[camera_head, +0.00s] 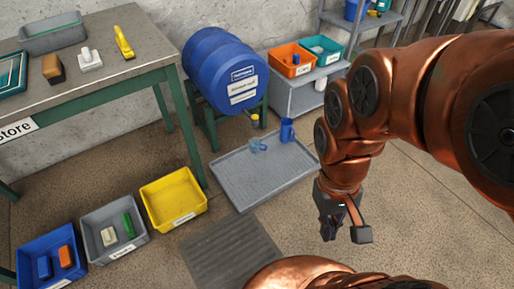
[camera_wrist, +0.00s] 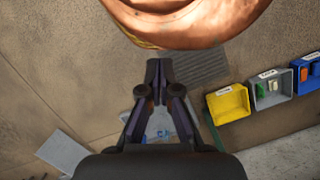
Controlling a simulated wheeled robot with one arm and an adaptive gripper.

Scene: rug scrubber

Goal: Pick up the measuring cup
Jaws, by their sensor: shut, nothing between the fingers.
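A small clear, bluish measuring cup (camera_head: 257,145) sits on the grey ribbed tray (camera_head: 238,188), near its back edge. A taller blue jug (camera_head: 287,130) stands to its right, at the tray's back right corner. My gripper (camera_head: 329,234) hangs to the right of the tray's front right side, apart from both vessels. In the wrist view my gripper's fingertips (camera_wrist: 158,68) are together with nothing between them. A bluish shape shows through the gap behind the fingers there, partly hidden; I cannot tell for certain whether it is the cup.
A blue barrel (camera_head: 223,70) on a green stand is behind the tray. A grey shelf (camera_head: 297,95) holds orange and teal bins. Yellow (camera_head: 173,199), grey and blue bins stand on the floor at left, below a workbench (camera_head: 105,75). A floor grate (camera_head: 232,250) lies in front.

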